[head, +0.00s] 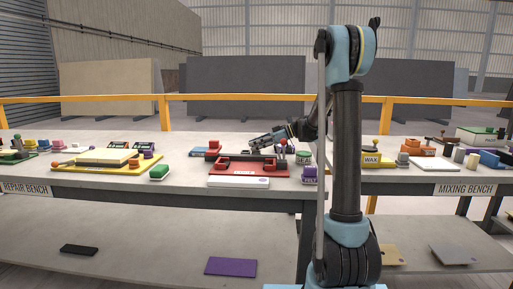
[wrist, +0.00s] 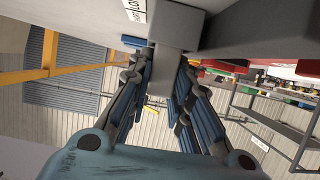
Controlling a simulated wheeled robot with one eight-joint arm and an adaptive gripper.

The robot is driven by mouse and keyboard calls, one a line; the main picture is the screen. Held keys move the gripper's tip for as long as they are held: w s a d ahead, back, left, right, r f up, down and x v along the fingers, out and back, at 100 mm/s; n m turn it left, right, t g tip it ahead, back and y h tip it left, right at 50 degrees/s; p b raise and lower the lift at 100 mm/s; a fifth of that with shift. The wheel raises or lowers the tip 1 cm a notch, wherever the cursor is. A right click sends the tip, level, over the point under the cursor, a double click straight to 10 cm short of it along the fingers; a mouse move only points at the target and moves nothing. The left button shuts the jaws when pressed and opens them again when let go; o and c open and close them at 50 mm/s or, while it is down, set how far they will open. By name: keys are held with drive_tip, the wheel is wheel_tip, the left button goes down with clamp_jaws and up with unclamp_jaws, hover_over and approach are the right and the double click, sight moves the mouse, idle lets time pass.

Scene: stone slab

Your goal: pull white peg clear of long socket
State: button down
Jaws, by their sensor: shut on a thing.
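My gripper (head: 257,140) reaches in from the right over the red station in the middle of the bench. In the wrist view my gripper (wrist: 163,75) has its two fingers on either side of a pale grey-white block, which looks like the white peg (wrist: 172,62), and is shut on it. The block runs up to a wider grey piece at the top of the view. I cannot tell whether that piece is the long socket, or how far the peg sits in it. In the head view the peg and socket are too small to make out.
A red board (head: 222,173) with red blocks stands below my gripper, with a white plate (head: 238,182) in front. Bare bench (head: 120,184) shows along the front.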

drive_tip(key=shift+r, duration=0.2)
drive_tip(key=shift+r, duration=1.85)
drive_tip(key=shift+r, duration=0.2)
drive_tip(key=shift+r, duration=2.85)
